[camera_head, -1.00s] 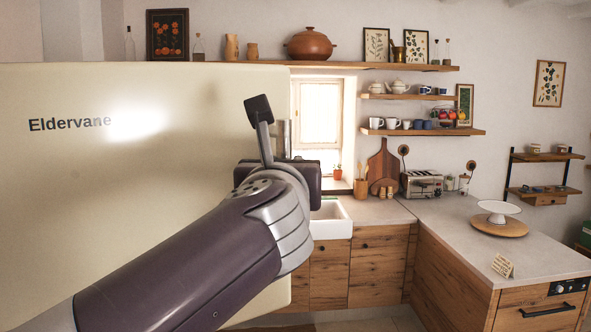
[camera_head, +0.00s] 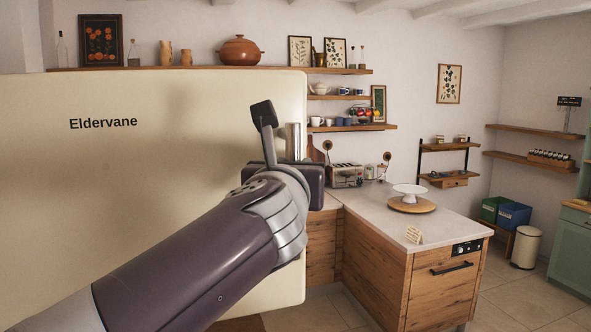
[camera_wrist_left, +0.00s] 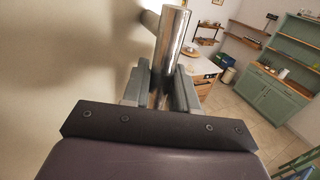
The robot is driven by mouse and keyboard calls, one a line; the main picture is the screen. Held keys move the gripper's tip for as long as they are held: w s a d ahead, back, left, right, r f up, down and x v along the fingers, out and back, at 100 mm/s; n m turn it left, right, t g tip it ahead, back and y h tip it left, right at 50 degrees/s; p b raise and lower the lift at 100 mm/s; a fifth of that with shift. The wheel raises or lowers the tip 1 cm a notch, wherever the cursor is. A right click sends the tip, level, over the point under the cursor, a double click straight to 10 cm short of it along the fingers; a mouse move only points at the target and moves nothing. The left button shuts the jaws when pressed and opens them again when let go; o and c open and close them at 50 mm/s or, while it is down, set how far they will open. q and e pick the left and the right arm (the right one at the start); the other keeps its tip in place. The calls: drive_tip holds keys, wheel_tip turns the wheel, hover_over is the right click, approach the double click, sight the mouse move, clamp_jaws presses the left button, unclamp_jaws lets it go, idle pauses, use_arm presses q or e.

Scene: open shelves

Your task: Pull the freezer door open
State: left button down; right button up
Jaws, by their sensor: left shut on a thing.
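The cream freezer door (camera_head: 150,190), marked "Eldervane", fills the left of the head view. A shiny metal bar handle (camera_head: 293,140) stands upright near its right edge; its upper part shows above my left gripper. My left arm reaches across the door, and my left gripper (camera_head: 298,174) is at the handle, its fingers mostly hidden there by the wrist. In the left wrist view the handle (camera_wrist_left: 172,45) stands between the two fingers of my left gripper (camera_wrist_left: 161,88), which is shut on it. The door surface (camera_wrist_left: 70,50) lies to the left. My right gripper is not in view.
A counter (camera_head: 375,205) with a cake stand (camera_head: 410,192) and toaster (camera_head: 345,175) stands right of the door. Wooden shelves (camera_head: 350,127) hang on the back wall. A bin (camera_head: 525,248) and green cabinet (camera_head: 574,250) are at far right. Tiled floor (camera_head: 510,295) between is clear.

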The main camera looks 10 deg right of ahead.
use_arm(q)
drive_tip(key=shift+s, duration=0.15)
drive_tip(key=c, duration=1)
unclamp_jaws()
drive_tip(key=shift+d, duration=0.1)
drive_tip(key=b+v, duration=0.5)
drive_tip(key=v, duration=0.7)
drive_tip(key=shift+s, duration=0.25)
